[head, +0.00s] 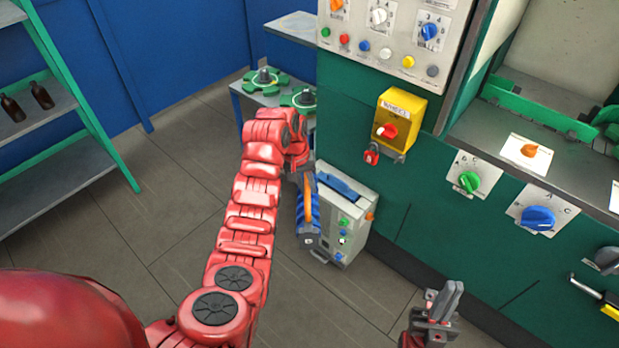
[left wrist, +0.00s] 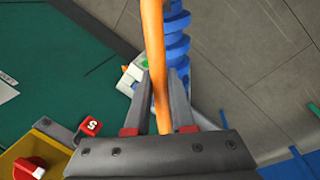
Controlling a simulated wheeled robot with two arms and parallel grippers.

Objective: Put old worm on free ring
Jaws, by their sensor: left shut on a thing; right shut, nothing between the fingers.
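My left gripper (head: 304,172) is shut on the orange rod of the worm, a blue spiral piece (head: 312,218) hanging below the gripper in the head view. In the left wrist view the orange rod (left wrist: 154,45) runs between the fingers (left wrist: 160,75), with the blue spiral (left wrist: 175,45) beside it. Two green rings with grey centre pieces, one at the left (head: 265,80) and one at the right (head: 299,98), sit on a small table beyond my arm. I cannot tell which ring is free. My right gripper (head: 446,300) is shut and empty at the bottom right.
A grey box with a blue top handle (head: 352,205) stands on the floor close to the worm. The green machine (head: 445,225) fills the right, with a yellow switch box (head: 402,112) and red padlock (head: 372,154). A shelf (head: 55,130) with bottles stands left; floor between is clear.

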